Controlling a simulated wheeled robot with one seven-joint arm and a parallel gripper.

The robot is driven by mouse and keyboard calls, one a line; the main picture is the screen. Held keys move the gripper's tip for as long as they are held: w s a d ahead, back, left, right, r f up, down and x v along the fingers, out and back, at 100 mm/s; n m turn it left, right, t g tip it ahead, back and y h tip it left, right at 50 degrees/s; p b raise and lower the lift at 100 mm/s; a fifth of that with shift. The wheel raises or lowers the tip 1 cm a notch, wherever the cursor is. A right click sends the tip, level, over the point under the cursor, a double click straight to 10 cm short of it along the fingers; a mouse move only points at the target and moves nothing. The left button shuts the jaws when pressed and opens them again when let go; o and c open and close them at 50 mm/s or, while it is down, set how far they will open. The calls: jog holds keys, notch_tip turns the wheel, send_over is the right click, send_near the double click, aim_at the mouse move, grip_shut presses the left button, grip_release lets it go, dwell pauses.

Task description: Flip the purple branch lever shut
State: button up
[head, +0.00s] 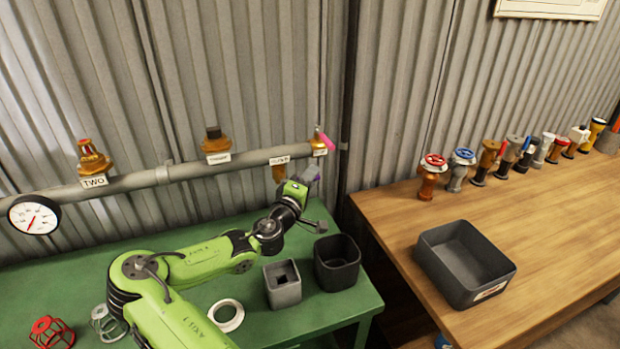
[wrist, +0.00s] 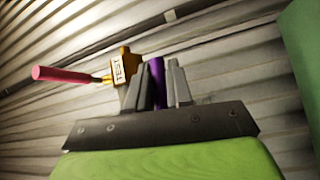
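The purple branch lever (wrist: 158,80) stands between the two fingers of my gripper (wrist: 157,92) in the wrist view and fills the narrow gap. My gripper (head: 306,178) is near the right end of the pipe in the head view, shut on the lever, with a bit of purple showing at its tip. A brass branch fitting (head: 279,172) hangs under the pipe just left of my gripper. How the lever joins its valve is hidden by the gripper.
A brass end valve labelled TEST (wrist: 122,68) with a pink handle (wrist: 65,75) sits close by. The grey pipe (head: 130,181) carries a gauge (head: 35,215) and other fittings. Grey square cups (head: 283,291) and a dark bin (head: 337,268) stand below on the green table.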

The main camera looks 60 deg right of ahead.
grip_shut()
jog(key=shift+n+b, duration=0.3)
jog(key=shift+b, duration=0.35)
jog(key=shift+r+h, duration=0.35)
jog(key=shift+h, duration=0.05)
jog(key=o, duration=0.6)
grip_release()
jog(key=a+f, duration=0.2)
jog(key=a, duration=1.3)
jog(key=shift+a+f+b, duration=0.2)
jog(key=shift+a+b, duration=0.1)
jog(key=shift+b, duration=0.05)
